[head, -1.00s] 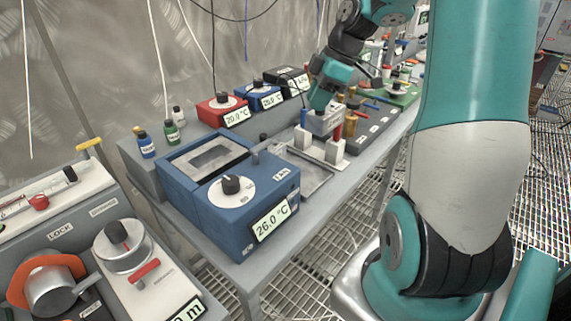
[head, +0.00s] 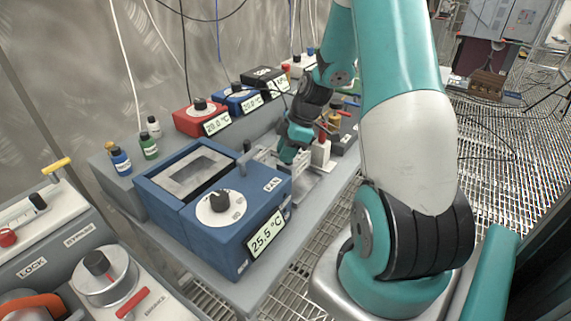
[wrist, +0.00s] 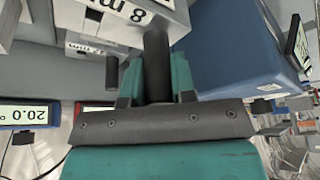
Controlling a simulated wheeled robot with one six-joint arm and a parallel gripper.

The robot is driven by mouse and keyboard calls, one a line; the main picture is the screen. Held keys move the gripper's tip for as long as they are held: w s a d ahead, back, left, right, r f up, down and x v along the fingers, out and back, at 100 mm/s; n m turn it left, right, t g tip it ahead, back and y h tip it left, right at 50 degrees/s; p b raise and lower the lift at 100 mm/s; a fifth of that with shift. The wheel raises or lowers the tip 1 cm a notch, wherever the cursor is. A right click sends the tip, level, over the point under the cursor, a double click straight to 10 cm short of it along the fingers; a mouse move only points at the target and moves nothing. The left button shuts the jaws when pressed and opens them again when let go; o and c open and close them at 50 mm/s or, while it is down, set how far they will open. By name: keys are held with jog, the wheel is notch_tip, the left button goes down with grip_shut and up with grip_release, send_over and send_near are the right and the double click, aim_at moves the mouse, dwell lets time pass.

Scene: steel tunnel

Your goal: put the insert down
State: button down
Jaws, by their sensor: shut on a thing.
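My gripper (head: 288,150) is shut on the dark upright handle of the insert, a grey metal block (wrist: 120,14) marked with an 8 in the wrist view. The handle (wrist: 157,62) stands between the two teal fingers (wrist: 157,82). In the head view the insert (head: 266,157) shows only in part, just behind and to the right of the blue heater unit, above or at the grey metal tray (head: 303,184). The arm hides part of it, and I cannot tell whether it touches anything.
The blue unit (head: 258,205) reads 25.5 °C and has an open rectangular well (head: 192,172). Red (head: 195,115) and blue (head: 234,97) units stand behind. Small bottles (head: 121,161) stand at left. A white block (head: 320,152) stands near the gripper.

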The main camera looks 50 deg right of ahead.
aim_at(286, 165)
jog(key=shift+f, duration=2.25)
jog(key=shift+f, duration=0.15)
jog(key=c, duration=0.9)
grip_release()
jog(key=shift+c, duration=0.2)
